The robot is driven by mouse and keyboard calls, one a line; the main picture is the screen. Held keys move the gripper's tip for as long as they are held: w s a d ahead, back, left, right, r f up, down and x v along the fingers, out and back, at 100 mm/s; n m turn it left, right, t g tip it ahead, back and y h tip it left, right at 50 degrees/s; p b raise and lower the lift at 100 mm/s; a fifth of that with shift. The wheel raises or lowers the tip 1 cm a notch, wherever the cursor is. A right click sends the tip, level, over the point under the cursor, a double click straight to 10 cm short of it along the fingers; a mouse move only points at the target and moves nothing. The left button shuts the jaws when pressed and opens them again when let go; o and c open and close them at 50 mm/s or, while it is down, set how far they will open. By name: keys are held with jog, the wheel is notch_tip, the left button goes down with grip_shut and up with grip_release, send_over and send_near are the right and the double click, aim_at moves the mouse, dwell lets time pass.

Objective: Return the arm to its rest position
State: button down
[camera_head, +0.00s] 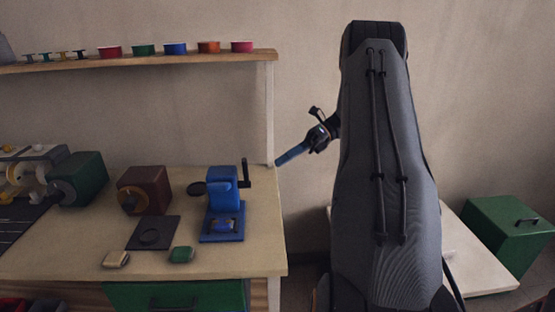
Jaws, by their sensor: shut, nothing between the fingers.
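My gripper (293,154) shows in the head view to the left of my large grey arm link. Its blue fingers are shut, hold nothing, and point down and left. It is in the air beside the right end of the workbench (262,258), close in the picture to the blue crank device. Much of my arm is hidden behind my own grey link, which fills the right middle of the view.
The blue crank device (223,190) stands near the bench's right edge. A brown box (146,188) and a green box (84,178) stand to its left. A shelf (190,59) holds several coloured spools above. A green case (510,228) is at far right.

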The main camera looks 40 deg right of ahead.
jog(key=s+a+f+n+g+h, duration=0.1)
jog(key=s+a+n+g+h, duration=0.15)
jog(key=a+n, duration=0.45)
jog(key=s+a+f+n+g+h, duration=0.1)
jog(key=s+a+f+n+h, duration=0.2)
jog(key=a, duration=0.7)
jog(key=s+a+n+t+h, duration=0.3)
jog(key=s+a+n+h, duration=0.5)
jog(key=s+n, duration=0.5)
jog(key=a+n, duration=0.2)
jog(key=n, duration=0.4)
jog(key=shift+a+r, duration=0.15)
jog(key=shift+a, duration=0.05)
jog(key=shift+s, duration=0.1)
